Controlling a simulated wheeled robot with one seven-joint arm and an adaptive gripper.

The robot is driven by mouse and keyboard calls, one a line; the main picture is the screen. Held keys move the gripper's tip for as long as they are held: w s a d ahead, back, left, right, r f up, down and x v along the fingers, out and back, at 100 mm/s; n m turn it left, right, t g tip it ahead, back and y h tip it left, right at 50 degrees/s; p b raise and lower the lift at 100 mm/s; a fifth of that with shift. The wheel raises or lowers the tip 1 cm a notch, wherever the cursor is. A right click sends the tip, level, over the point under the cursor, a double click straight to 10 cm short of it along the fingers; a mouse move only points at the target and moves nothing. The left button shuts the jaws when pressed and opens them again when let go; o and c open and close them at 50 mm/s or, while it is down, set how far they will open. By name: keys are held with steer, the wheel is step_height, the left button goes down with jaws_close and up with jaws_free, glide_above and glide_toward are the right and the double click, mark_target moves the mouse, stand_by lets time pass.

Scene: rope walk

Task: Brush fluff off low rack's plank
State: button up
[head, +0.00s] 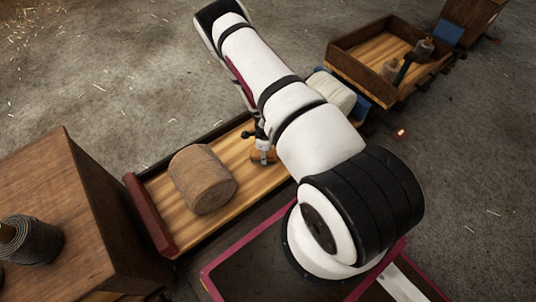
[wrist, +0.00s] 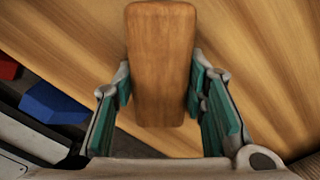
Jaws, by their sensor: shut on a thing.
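My gripper (head: 262,146) is low over the striped wooden plank (head: 235,145) of the low rack, right of a wooden log. In the wrist view, the teal-padded fingers (wrist: 160,92) stand on either side of a brown wooden block with rounded corners (wrist: 160,45), seemingly the brush's back; my gripper is shut on it. Its bristles are hidden beneath. The block also shows as a small brown shape under my gripper in the head view (head: 262,157).
The log (head: 203,180) lies on the plank's left part, near a dark red end board (head: 150,215). A pale bundle (head: 334,93) sits behind my arm. A wooden crate (head: 59,215) with a dark spool (head: 32,241) stands left. A tray wagon (head: 375,60) is at upper right.

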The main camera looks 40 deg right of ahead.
mark_target(274, 158)
steer(key=shift+w+p, duration=0.35)
steer(key=shift+w, duration=0.2)
steer(key=shift+d+f, duration=0.1)
steer(key=shift+d, duration=0.65)
steer(key=shift+s+b, duration=0.7)
steer(key=shift+s, duration=0.45)
steer(key=s+b, duration=0.3)
steer(key=shift+s+b, duration=0.65)
steer(key=shift+s, duration=0.25)
steer(key=shift+w, duration=0.1)
steer(key=shift+w+p, duration=2.75)
steer(key=shift+w, duration=0.7)
steer(key=shift+r+p, duration=2.25)
steer(key=shift+r, duration=0.85)
